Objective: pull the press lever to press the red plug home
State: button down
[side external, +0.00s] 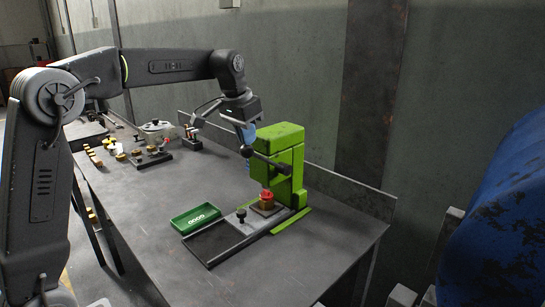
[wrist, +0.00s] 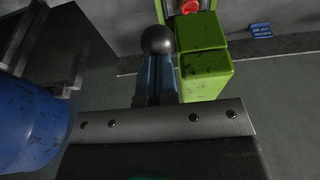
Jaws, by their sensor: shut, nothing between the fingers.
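The green press (side external: 277,158) stands on the grey table, and it also shows in the wrist view (wrist: 205,65). Its lever ends in a black ball knob (side external: 246,152) pointing left, and the knob shows in the wrist view (wrist: 157,40). The red plug (side external: 266,195) stands upright on a brown block (side external: 265,208) under the press head. My gripper (side external: 248,137), with blue fingers (wrist: 157,72), is shut and empty right at the knob. I cannot tell whether the fingertips touch it. A red round part (wrist: 188,6) is cut off at the top of the wrist view.
A green tray (side external: 195,219) lies left of the press, beside a dark mat (side external: 212,243) and a small black knob (side external: 241,214). Several small parts (side external: 150,155) stand at the back left. A low back rail (side external: 345,190) runs behind the press. The table's front right is clear.

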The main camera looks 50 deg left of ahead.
aim_at(241, 150)
jog(key=shift+s+f, duration=0.3)
jog(key=shift+f, duration=0.25)
jog(key=shift+s+f, duration=0.6)
jog(key=shift+f, duration=0.25)
jog(key=shift+s+f, duration=0.2)
jog(key=shift+f, duration=0.3)
jog(key=shift+s+f, duration=0.2)
jog(key=shift+f, duration=0.4)
jog(key=shift+s+f, duration=0.15)
jog(key=shift+f, duration=0.5)
